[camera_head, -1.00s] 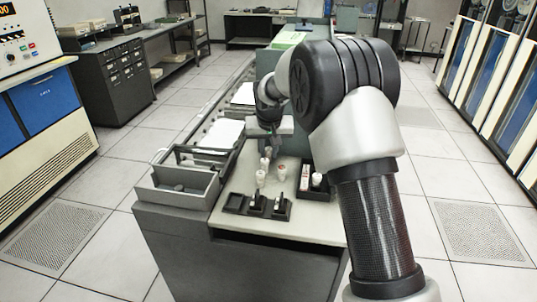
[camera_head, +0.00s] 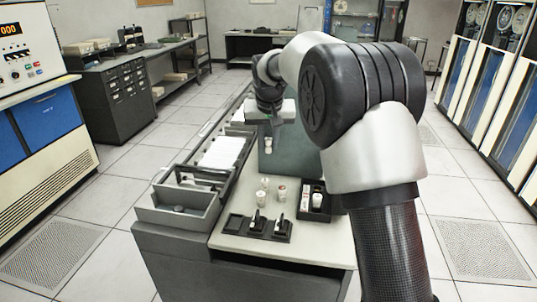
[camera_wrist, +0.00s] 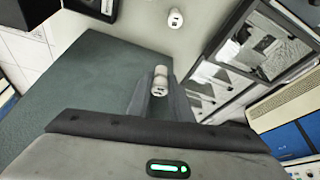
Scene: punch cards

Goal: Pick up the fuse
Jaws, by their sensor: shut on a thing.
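My gripper (camera_head: 268,136) is shut on a small white cylindrical fuse (camera_head: 268,146) and holds it in the air above the grey punch-card machine. In the wrist view the fuse (camera_wrist: 160,80) sits between the two fingers, with dark marks on its end. Other similar white cylinders stand on the pale worktop: a front one (camera_head: 260,197), one with a reddish top (camera_head: 282,193) and one behind (camera_head: 264,184). One of the standing cylinders also shows in the wrist view (camera_wrist: 175,18).
A black open box (camera_head: 316,214) with a white cylinder and a red-and-white item stands on the worktop's right. A black holder (camera_head: 236,225) with several slots lies at the front. Grey card trays (camera_head: 181,211) line the left side.

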